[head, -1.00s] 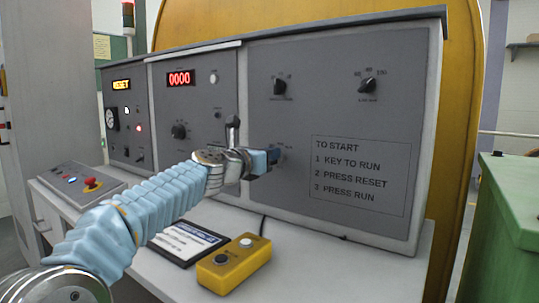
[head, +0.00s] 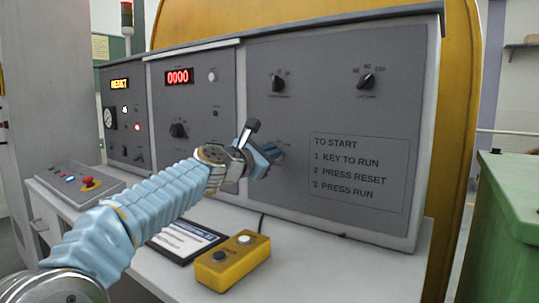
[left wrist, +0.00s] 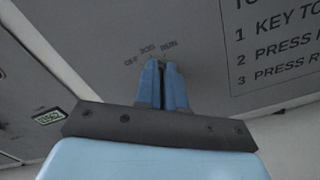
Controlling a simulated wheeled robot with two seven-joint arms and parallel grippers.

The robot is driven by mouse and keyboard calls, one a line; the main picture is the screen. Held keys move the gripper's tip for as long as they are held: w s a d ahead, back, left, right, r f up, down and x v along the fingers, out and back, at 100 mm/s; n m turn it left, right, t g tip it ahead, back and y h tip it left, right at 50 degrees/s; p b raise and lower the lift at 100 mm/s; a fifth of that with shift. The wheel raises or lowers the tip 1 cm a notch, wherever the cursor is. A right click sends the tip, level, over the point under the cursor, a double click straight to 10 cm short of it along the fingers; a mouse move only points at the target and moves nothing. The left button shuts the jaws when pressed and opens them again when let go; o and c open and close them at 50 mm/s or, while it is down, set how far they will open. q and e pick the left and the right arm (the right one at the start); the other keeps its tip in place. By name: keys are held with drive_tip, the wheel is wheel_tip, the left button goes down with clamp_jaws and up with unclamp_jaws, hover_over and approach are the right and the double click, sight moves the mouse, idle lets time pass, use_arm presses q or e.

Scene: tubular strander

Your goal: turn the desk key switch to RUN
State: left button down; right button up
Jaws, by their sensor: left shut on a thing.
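The desk key switch (left wrist: 162,66) is on the grey panel under the labels OFF, JOG and RUN (left wrist: 168,45). My left gripper (head: 272,152) is at the panel, with its blue fingers (left wrist: 163,86) shut on the key. The fingers hide most of the key and switch. In the left wrist view the fingertips sit just below JOG and RUN, closer to RUN. The exact key angle cannot be told. The gripper is rolled clockwise in the head view. My right gripper is not in view.
Two dark knobs (head: 278,84) (head: 367,82) are higher on the panel. A start notice (head: 359,172) is right of the switch. A yellow button box (head: 233,261), a dark sign (head: 186,241) and a red stop button (head: 88,182) are on the desk. A green cabinet (head: 509,220) stands right.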

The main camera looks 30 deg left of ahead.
use_arm(q)
drive_tip(key=shift+d+m, duration=0.1)
drive_tip(key=shift+m, duration=1)
drive_tip(key=c, duration=1.2)
unclamp_jaws()
drive_tip(key=shift+c, duration=0.2)
drive_tip(key=shift+f, duration=0.1)
drive_tip(key=s+a+b, duration=0.1)
drive_tip(key=s, duration=1.2)
drive_tip(key=shift+s, duration=0.3)
